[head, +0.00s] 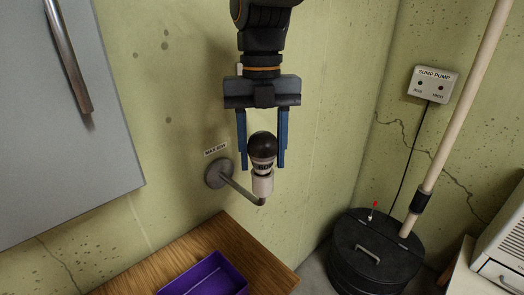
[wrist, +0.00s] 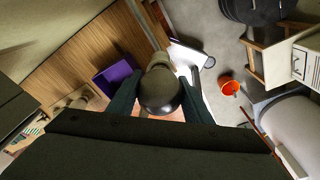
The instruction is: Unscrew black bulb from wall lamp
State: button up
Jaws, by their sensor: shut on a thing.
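The black bulb (head: 262,146) has a dark dome and a pale lettered collar. It stands upright at the mouth of the pale socket (head: 262,186) of the wall lamp. The lamp's arm (head: 238,187) runs from a round grey wall plate (head: 216,174) below a small label. My gripper (head: 263,165) points down with its blue fingers on either side of the bulb, shut on it. In the wrist view the bulb's dome (wrist: 158,94) fills the space between the fingers and hides most of the socket. I cannot see how far the thread is engaged.
A purple bin (head: 207,274) sits on the wooden bench (head: 150,272) below the lamp. A grey cabinet (head: 62,110) hangs at left. A black sump lid (head: 372,248) and a pale pipe (head: 455,120) stand at right. An orange bucket (wrist: 228,85) is on the floor.

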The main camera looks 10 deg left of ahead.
jog(key=shift+n+p, duration=0.3)
jog(key=shift+n, duration=0.7)
jog(key=shift+b, duration=0.3)
jog(key=shift+w+a+b, duration=0.1)
jog(key=shift+b, duration=0.25)
jog(key=shift+w+a+n+b, duration=0.25)
jog(key=shift+n+b, duration=0.15)
jog(key=shift+b, duration=2.15)
jog(key=shift+s+b, duration=0.1)
jog(key=shift+b, duration=2.45)
jog(key=shift+s+d+n+b, duration=0.25)
jog(key=shift+s+n+b, duration=0.05)
jog(key=shift+b, duration=1.5)
